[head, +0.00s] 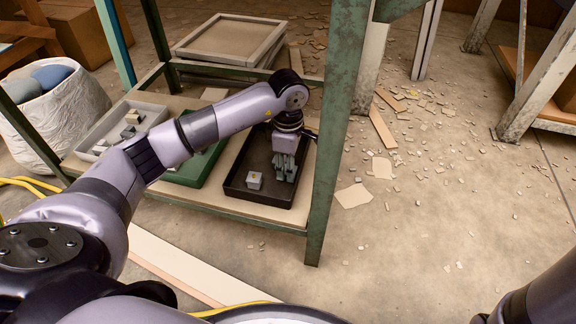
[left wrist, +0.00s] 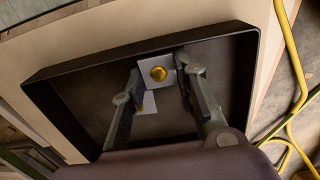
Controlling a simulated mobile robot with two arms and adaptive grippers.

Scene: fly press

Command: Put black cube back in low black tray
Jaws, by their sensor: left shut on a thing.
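The low black tray (head: 238,190) sits on the lower shelf of the green-framed bench; its rim (left wrist: 80,72) shows in the left wrist view. My left gripper (head: 285,172) reaches down inside the tray's walls. A second pale cube (head: 254,180) with a yellow mark lies in the tray, left of the gripper. My right gripper is out of view.
A green tray (head: 203,167) stands left of the black tray, then a pale tray (head: 154,108) with several grey blocks. A green bench leg (head: 333,130) stands close right of the gripper. Stacked frames (head: 232,38) lie behind. Rubble covers the floor to the right.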

